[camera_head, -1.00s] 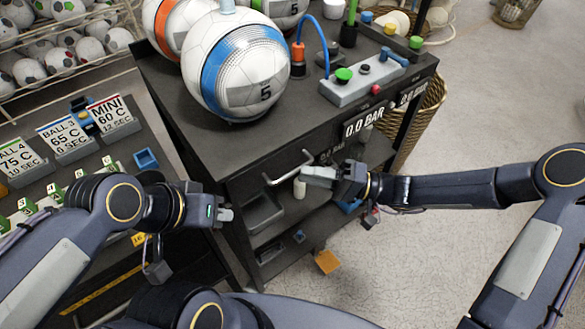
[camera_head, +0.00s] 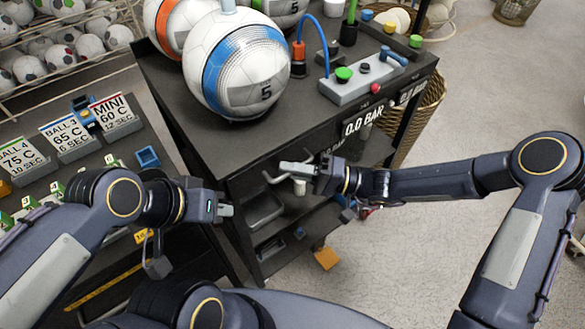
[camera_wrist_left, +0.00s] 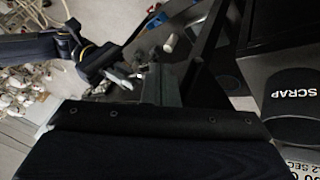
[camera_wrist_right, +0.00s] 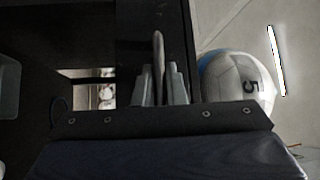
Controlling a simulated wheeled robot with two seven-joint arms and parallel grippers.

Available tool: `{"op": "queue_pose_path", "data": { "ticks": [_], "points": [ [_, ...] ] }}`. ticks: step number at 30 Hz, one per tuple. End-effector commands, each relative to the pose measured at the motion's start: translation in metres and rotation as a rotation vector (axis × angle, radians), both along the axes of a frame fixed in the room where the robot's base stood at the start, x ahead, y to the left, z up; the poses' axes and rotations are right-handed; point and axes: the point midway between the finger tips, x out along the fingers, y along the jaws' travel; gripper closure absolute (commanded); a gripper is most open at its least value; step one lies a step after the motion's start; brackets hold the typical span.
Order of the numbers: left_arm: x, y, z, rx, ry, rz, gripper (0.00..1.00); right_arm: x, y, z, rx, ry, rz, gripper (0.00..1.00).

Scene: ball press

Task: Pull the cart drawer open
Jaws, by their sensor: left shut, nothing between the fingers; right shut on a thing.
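The dark cart (camera_head: 205,150) stands in the middle of the head view. Its drawer front is below the top's near edge, with a pale bar handle (camera_head: 269,178), partly hidden by my right gripper. My right gripper (camera_head: 287,170) is shut on this handle. In the right wrist view the handle (camera_wrist_right: 158,50) stands between the fingers (camera_wrist_right: 162,85). Whether the drawer has slid out at all I cannot tell. My left gripper (camera_head: 229,210) is shut and empty, left of the handle and apart from the cart; its fingers show in the left wrist view (camera_wrist_left: 160,85).
A large blue-banded ball (camera_head: 236,65) and a grey control box (camera_head: 350,85) sit on the cart top. A pressure display (camera_head: 362,122) is on the cart's front. An orange block (camera_head: 326,258) is near the lower shelf.

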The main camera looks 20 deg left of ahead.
Motion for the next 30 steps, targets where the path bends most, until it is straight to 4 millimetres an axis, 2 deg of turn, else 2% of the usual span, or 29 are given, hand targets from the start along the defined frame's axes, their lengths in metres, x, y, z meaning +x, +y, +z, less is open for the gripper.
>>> {"op": "queue_pose_path", "data": {
  "ticks": [5, 11, 21, 30],
  "points": [
    [0.0, 0.0, -0.001, 0.0, 0.0, 0.0, 1.0, -0.001, -0.002, -0.001, -0.001, 0.0, 0.0, 1.0],
    [0.0, 0.0, -0.007, 0.0, 0.0, 0.0, 1.0, -0.012, -0.017, -0.002, -0.002, 0.002, -0.002, 1.0],
    [0.0, 0.0, -0.026, 0.0, 0.0, 0.0, 1.0, -0.059, -0.078, -0.003, -0.004, 0.001, -0.005, 1.0],
    [0.0, 0.0, -0.034, 0.0, 0.0, 0.0, 1.0, -0.102, -0.131, -0.002, -0.005, 0.002, -0.004, 1.0]
  ]
}}
